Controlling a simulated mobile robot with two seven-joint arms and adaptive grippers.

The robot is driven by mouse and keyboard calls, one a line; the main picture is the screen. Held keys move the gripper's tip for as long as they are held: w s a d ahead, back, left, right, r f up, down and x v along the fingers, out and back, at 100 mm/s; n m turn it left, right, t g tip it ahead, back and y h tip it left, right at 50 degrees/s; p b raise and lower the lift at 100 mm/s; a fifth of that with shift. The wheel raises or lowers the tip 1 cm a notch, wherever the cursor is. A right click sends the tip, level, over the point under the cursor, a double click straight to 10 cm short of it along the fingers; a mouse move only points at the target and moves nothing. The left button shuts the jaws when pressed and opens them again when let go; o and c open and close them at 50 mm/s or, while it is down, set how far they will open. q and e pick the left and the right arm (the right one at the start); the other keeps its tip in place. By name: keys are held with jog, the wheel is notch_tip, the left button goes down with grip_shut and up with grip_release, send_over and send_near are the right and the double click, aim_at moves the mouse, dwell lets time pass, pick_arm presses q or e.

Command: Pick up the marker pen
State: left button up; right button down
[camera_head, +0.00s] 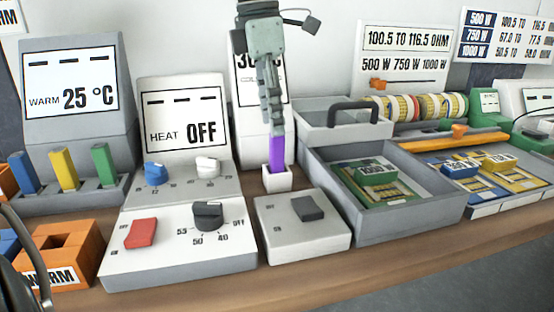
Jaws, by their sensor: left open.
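A purple upright piece, which appears to be the marker pen (277,156), stands in a small white square holder (277,180) near the middle of the camera_head view. My left gripper (274,128) comes down from above with its fingers pointing at the pen. It is open, seen nearly edge-on, with its tips at the pen's upper end. The tips hide the pen's top, and I cannot tell whether they touch it. The pen's lower end is hidden in the holder.
A heater control box (180,250) with knobs and a small switch box (302,228) stand in front. A sign panel stands close behind the gripper.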

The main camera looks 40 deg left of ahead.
aim_at(277, 139)
pick_arm(q)
jog(key=f, duration=0.2)
jog(key=w+f, duration=0.1)
jog(key=f, duration=0.2)
jog(key=shift+d+f, duration=0.15)
jog(key=shift+c, duration=0.4)
jog(key=shift+w, duration=0.1)
grip_shut()
